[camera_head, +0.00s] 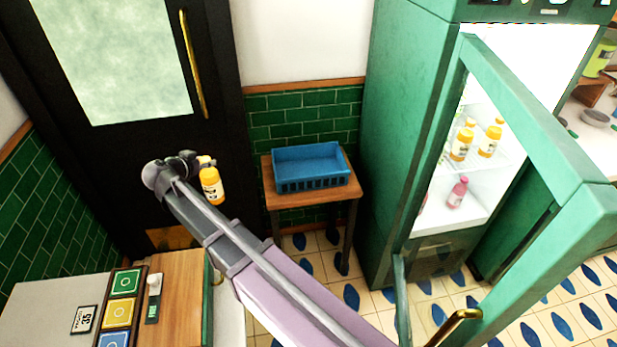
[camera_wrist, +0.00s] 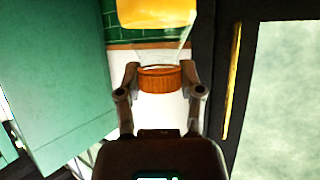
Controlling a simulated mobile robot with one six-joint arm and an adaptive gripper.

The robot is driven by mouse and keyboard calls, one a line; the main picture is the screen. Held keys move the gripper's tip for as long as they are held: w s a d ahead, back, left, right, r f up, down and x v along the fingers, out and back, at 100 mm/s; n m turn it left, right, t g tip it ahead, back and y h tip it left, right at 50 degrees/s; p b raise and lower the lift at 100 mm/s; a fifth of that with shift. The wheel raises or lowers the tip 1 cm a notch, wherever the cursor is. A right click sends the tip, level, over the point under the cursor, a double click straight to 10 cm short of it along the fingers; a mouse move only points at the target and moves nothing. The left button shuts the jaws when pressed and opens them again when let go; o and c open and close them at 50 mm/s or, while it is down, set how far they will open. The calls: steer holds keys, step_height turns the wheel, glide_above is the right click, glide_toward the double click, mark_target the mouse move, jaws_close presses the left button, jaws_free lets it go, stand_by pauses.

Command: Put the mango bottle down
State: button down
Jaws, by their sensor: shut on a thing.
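The mango bottle (camera_head: 211,187) is yellow-orange with a white label and hangs upright in the air in front of the dark door. My gripper (camera_head: 203,162) is shut on its upper part. In the wrist view the fingers of my gripper (camera_wrist: 160,80) stand on either side of the orange cap (camera_wrist: 159,79), and the yellow body (camera_wrist: 156,12) shows at the top edge. The bottle is left of the blue crate and clear of any surface.
A blue crate (camera_head: 312,184) stands on a small wooden table (camera_head: 310,203). The green fridge (camera_head: 395,140) is open, with yellow bottles (camera_head: 462,143) and a pink bottle (camera_head: 457,192) inside; its door (camera_head: 545,140) reaches out at right. A counter (camera_head: 178,290) is at lower left.

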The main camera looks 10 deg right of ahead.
steer(key=w+d+f+m+g+h+b, duration=0.1)
steer(key=w+d+f+m+b, duration=0.1)
steer(key=w+d, duration=1)
steer(key=w+d+f+m+g+h+b, duration=0.1)
steer(key=w+d+f+b, duration=0.3)
steer(key=w+d, duration=0.8)
steer(key=shift+w+d+f+m+g+h, duration=0.35)
steer(key=shift+d+m+h, duration=0.4)
steer(key=shift+d, duration=3.2)
steer(key=shift+s+r, duration=0.1)
steer(key=shift+s, duration=0.05)
step_height(320, 180, down, 6)
steer(key=b, duration=0.6)
steer(key=shift+b, duration=0.3)
steer(key=shift+f, duration=0.2)
steer(key=shift+f+b, duration=1.85)
steer(key=shift+f, duration=0.15)
